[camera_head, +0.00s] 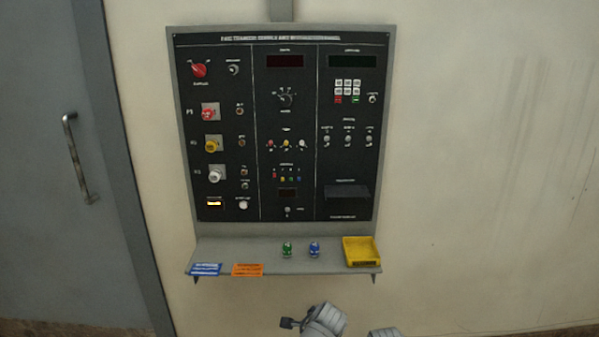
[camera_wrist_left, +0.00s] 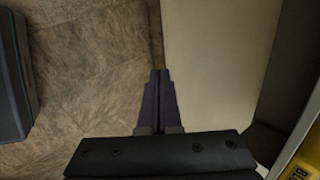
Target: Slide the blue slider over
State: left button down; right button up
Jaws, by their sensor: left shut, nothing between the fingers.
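The black control panel (camera_head: 255,130) faces me on the wall in the head view. A row of tiny coloured controls (camera_head: 286,178) sits low in its middle column. They are too small to tell which one is the blue slider. My left gripper (camera_wrist_left: 160,75) shows in the left wrist view with its two dark fingers together and nothing between them. It points toward the brown floor beside a pale surface, and no panel control shows there. In the head view only grey arm links of mine show at the bottom, below the shelf. My right gripper cannot be made out.
The grey shelf (camera_head: 220,250) under the panel holds a blue card (camera_head: 205,269), an orange card (camera_head: 247,270), a green canister (camera_head: 287,249), a blue canister (camera_head: 314,249) and a yellow tray (camera_head: 360,250). A grey door (camera_head: 60,170) stands at left. The space before the panel is clear.

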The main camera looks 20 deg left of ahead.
pick_arm(q)
jog(key=w+a+r+m+t+p, duration=0.1)
jog(key=w+a+r+m+p, duration=0.2)
jog(key=r, duration=0.4)
jog(key=w+r+m+t+y+p, duration=0.1)
jog(key=w+r+m+t+p, duration=0.15)
jog(key=r+p, duration=0.35)
jog(key=w+a+r+m+t+p, duration=0.1)
jog(key=w+a+r+m+p, duration=0.2)
jog(key=r, duration=0.4)
jog(key=m+t+p, duration=0.3)
jog(key=m+p, duration=0.6)
jog(key=m, duration=0.1)
send_near(299, 185)
jog(key=s, duration=0.3)
jog(key=shift+s+d+r, duration=0.1)
jog(key=shift+d+r, duration=0.25)
jog(key=shift+d, duration=0.1)
jog(key=b+x, duration=0.3)
jog(key=x, duration=0.7)
jog(key=shift+r, duration=0.15)
